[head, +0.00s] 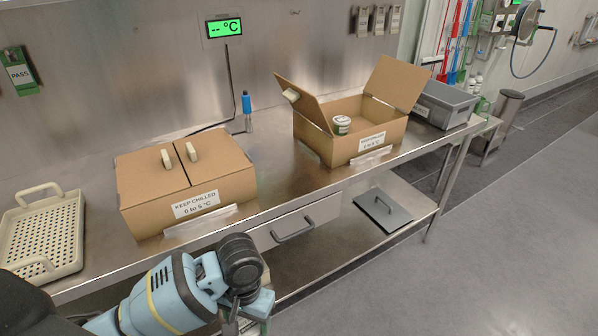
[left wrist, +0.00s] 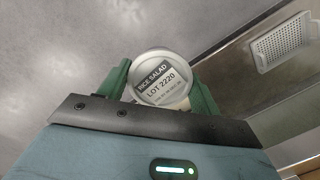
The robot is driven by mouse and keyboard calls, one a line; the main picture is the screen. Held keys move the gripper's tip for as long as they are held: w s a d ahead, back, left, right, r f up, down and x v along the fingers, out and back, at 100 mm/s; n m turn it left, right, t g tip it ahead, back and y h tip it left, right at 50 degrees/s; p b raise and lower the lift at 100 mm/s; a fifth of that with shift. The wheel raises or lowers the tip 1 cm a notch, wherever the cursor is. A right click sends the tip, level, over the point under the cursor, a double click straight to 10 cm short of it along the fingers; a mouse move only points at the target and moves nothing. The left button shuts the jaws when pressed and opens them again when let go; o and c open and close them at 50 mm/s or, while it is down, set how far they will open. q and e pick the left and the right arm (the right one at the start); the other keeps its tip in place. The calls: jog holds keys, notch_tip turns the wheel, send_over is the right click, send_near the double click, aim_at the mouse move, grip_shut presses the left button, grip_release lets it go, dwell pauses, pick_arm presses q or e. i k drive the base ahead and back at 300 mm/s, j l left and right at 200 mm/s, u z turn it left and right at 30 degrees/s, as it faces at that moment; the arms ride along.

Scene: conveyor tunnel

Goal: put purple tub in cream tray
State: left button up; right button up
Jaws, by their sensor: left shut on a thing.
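The cream tray (head: 68,262), with perforated base and raised handles, sits at the left end of the steel table. It also shows at the upper right of the left wrist view (left wrist: 284,43). My left gripper (head: 243,308) is in front of the table, below the closed carton. In the left wrist view its green fingers are shut on a round tub (left wrist: 162,79) whose lid reads "RICE SALAD LOT 2220". The lid faces the camera and hides the sides, so I cannot tell whether the tub is purple. My right gripper is not in view.
A closed carton (head: 187,178) stands right of the tray. An open carton (head: 370,135) holds a white tub with green marking (head: 341,125). A grey crate (head: 440,105) stands at the far right end. A blue-topped bottle (head: 247,105) stands near the wall.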

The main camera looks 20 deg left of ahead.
aim_at(43, 241)
jog(key=k+j, duration=0.2)
jog(key=j, duration=0.2)
jog(key=k+j, duration=0.2)
jog(key=j, duration=0.15)
jog(key=k+j, duration=0.2)
jog(key=j, duration=0.2)
jog(key=k+j, duration=0.15)
jog(key=j, duration=0.25)
jog(key=k+j, duration=0.2)
jog(key=j, duration=0.2)
jog(key=k+j, duration=0.2)
jog(key=j, duration=0.15)
jog(key=k+j, duration=0.2)
jog(key=j, duration=0.2)
